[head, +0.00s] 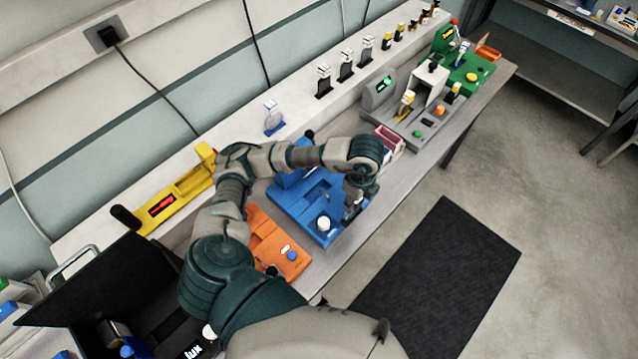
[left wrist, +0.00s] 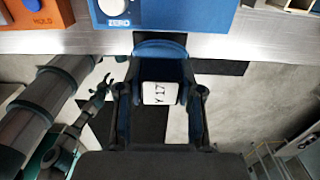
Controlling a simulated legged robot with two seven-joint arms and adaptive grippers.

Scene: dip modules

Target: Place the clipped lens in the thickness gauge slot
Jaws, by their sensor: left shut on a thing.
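My left gripper (head: 352,208) is over the front right corner of a blue instrument (head: 312,205). In the left wrist view my left gripper (left wrist: 160,78) is shut on the clipped lens, a blue clip (left wrist: 159,49) with a white label reading "Y 17" (left wrist: 160,93). In that view the clip is just in front of the edge of the blue instrument (left wrist: 200,14), below its white ZERO knob (left wrist: 114,5). I cannot tell whether this is the thickness gauge; its slot is not clear. An arm at the left wrist view's lower left ends in small fingers (left wrist: 103,88), apparently my right gripper.
An orange instrument (head: 262,240) is left of the blue one, and a yellow one (head: 178,196) with a red display is behind it. Grey (head: 435,118) and green (head: 478,70) instruments stand to the right. Several clips line the back ledge. A black mat (head: 435,280) lies on the floor.

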